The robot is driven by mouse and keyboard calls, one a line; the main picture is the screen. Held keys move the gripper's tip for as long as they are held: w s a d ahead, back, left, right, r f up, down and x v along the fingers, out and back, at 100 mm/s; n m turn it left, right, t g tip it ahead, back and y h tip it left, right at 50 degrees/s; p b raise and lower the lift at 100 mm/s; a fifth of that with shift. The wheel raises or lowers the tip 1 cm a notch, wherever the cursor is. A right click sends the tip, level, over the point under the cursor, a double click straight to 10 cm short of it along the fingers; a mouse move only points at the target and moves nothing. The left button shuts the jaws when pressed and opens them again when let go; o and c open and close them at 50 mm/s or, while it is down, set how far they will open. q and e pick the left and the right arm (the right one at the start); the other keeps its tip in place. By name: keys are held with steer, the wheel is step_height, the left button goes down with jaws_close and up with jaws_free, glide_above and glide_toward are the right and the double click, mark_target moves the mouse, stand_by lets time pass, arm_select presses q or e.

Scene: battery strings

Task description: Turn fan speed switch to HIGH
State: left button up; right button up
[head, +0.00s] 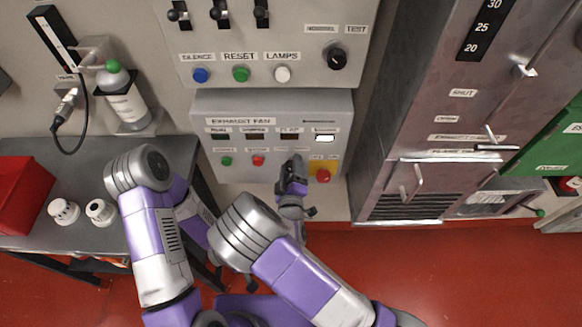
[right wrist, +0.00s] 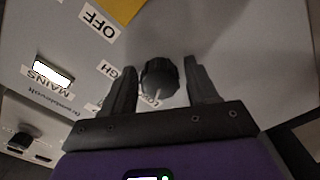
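The exhaust fan panel (head: 270,108) is a grey box on the wall. In the right wrist view, a black rotary knob (right wrist: 160,78) stands between the fingers of my right gripper (right wrist: 160,68). The fingers are open, with a gap on each side of the knob. A label ending in "GH" (right wrist: 108,69) is beside the left finger. Another label (right wrist: 150,101) below the knob is partly hidden, so the knob's setting is unclear. In the head view my right gripper (head: 293,172) covers the knob. My left gripper is mostly hidden behind my right arm, low in the head view.
An OFF label (right wrist: 99,23) and lit MAINS window (right wrist: 53,73) are near the knob. A red button (head: 323,175) on a yellow plate is just right of my gripper. Green (head: 226,161) and red (head: 258,160) buttons lie left. A grey cabinet (head: 420,120) stands right.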

steer(key=c, duration=0.9)
steer(key=shift+o, duration=0.2)
steer(key=m+b, duration=0.4)
steer(key=m, duration=0.1)
steer(key=shift+f+b, duration=0.15)
steer(key=shift+b, duration=0.2)
steer(key=m+b, duration=0.4)
steer(key=shift+m, duration=0.3)
steer(key=shift+m+b, duration=1.2)
steer(key=shift+b, duration=0.15)
steer(key=shift+r, duration=0.2)
steer(key=o, duration=1)
